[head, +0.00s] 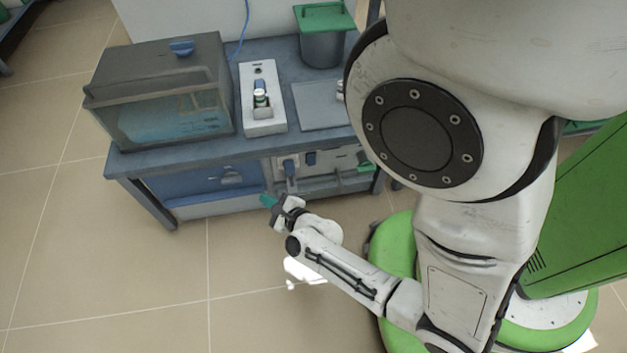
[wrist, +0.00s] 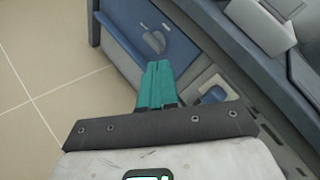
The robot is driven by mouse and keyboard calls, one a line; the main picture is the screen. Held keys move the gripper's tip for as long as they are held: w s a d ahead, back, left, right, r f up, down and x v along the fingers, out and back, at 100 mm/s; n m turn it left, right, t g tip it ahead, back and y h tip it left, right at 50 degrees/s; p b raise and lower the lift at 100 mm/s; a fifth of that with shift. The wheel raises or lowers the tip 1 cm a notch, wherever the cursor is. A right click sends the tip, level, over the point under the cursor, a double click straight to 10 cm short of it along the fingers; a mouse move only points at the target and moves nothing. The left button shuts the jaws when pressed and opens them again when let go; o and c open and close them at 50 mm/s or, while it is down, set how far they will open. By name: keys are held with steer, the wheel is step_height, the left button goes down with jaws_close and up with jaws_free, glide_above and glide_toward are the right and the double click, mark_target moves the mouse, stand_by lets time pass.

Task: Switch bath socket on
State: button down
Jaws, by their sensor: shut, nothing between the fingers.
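In the head view a pale socket panel (head: 322,160) sits under the bench top, right of the blue drawer. It carries a blue-and-white fitting (head: 289,165) at its left and a smaller dark blue piece (head: 311,158) beside it. I cannot tell which belongs to the bath or whether either is on. The bath (head: 160,92) looks to be the grey box with a clear front on the bench. My gripper (head: 267,200) has teal fingers, shut and empty, in front of the bench, low and left of the panel. In the wrist view the fingers (wrist: 155,85) are together, left of a blue fitting (wrist: 213,95).
A blue drawer (head: 205,180) with a handle is left of the panel. The bench top (head: 225,150) holds a white stand (head: 263,122) with a small bottle and a pot with a green lid (head: 323,35). The tiled floor (head: 100,270) at left is clear.

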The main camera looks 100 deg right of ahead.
mark_target(311, 160)
steer(key=s+f+m+g+h+b, duration=0.2)
steer(key=s+f+m+g, duration=0.2)
steer(key=s+m, duration=0.3)
steer(key=s+d+f+m+g+h+b, duration=0.1)
steer(key=s+f+m+g+h+b, duration=0.2)
steer(key=s+m, duration=0.4)
steer(key=shift+s+d+f+g+h, duration=0.3)
steer(key=shift+s+f+g, duration=0.3)
steer(key=shift+s+f, duration=0.15)
steer(key=w+d+f+b, duration=0.1)
steer(key=d+f+b, duration=0.1)
steer(key=d, duration=1.1)
steer(key=shift+d+b, duration=0.35)
steer(key=shift+b, duration=0.15)
steer(key=shift+w, duration=0.1)
